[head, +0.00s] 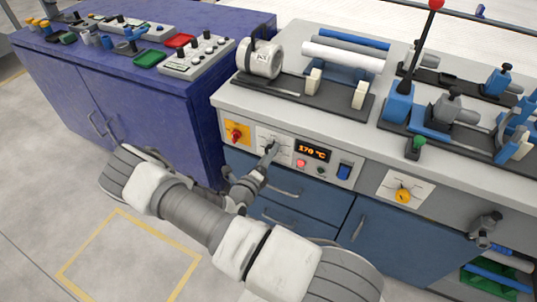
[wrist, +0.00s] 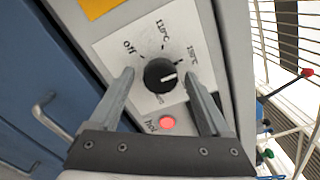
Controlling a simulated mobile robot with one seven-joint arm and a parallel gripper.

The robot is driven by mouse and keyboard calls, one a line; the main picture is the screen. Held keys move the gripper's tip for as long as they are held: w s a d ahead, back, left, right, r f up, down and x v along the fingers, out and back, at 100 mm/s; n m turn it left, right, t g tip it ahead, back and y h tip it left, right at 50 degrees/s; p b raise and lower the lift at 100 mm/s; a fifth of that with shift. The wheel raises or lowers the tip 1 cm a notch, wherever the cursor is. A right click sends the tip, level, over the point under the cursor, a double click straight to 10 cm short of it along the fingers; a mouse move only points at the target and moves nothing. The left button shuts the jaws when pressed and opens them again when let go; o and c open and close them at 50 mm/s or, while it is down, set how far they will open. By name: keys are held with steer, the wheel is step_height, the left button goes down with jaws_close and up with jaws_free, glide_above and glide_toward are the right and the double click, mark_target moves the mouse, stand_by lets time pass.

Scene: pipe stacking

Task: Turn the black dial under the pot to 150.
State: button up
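The black dial (wrist: 160,75) sits on a white label plate (wrist: 113,50) with Off, 110 °C and what looks like 150 °C printed around it; a lower label is partly hidden. Its white pointer mark points right, just below the 150 label. My gripper (wrist: 159,72) is open, with one finger on each side of the dial and gaps visible. The display (head: 313,151) appears to read 170 °C. The white pot (head: 261,58) stands on the bench above.
A red knob on a yellow plate (head: 236,133) is left of the dial. A red button (wrist: 168,123) and a blue switch (head: 344,170) are close by. Drawers with handles (head: 283,218) are below. A purple cabinet (head: 130,85) stands at left.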

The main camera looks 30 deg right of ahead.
steer(key=p+v, duration=0.2)
steer(key=v, duration=1.5)
steer(key=shift+a, duration=0.2)
steer(key=shift+s, duration=0.15)
steer(key=s+r+n+g+y+p, duration=0.1)
steer(key=s+r+n+y+p, duration=0.3)
steer(key=r+n, duration=0.7)
steer(key=s+r+n+g+y+p, duration=0.2)
steer(key=s+r+n+y+p, duration=0.2)
steer(key=r+n, duration=0.8)
steer(key=s+r+n+g+y+p, duration=0.2)
steer(key=r+n, duration=0.9)
steer(key=r, duration=1.5)
steer(key=s+y+p, duration=0.2)
steer(key=s+y, duration=0.2)
